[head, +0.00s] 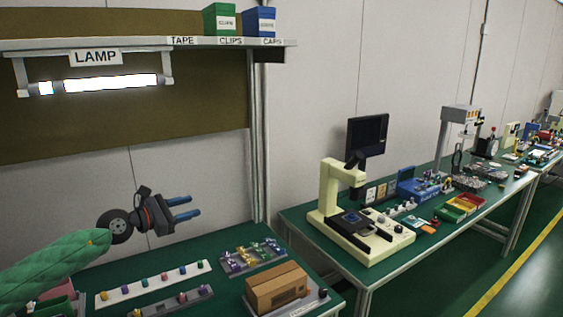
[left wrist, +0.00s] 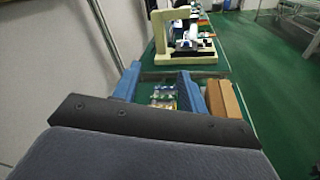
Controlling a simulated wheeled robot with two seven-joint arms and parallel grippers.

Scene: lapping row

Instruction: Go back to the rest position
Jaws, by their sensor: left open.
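My left gripper (head: 186,208) is in the head view, raised above the green bench at the left. Its two blue fingers point right and stand apart with nothing between them. The fingers also show in the left wrist view (left wrist: 160,88), apart, with bench parts visible below and beyond them. My left arm, in a green sleeve, comes in from the lower left. My right gripper is in neither view.
Below the gripper are a white strip (head: 153,283) with coloured pieces, a grey tray (head: 252,257) and a cardboard box (head: 276,287). A shelf (head: 140,43) with a lamp hangs above. A second bench with a microscope (head: 332,190) stands right.

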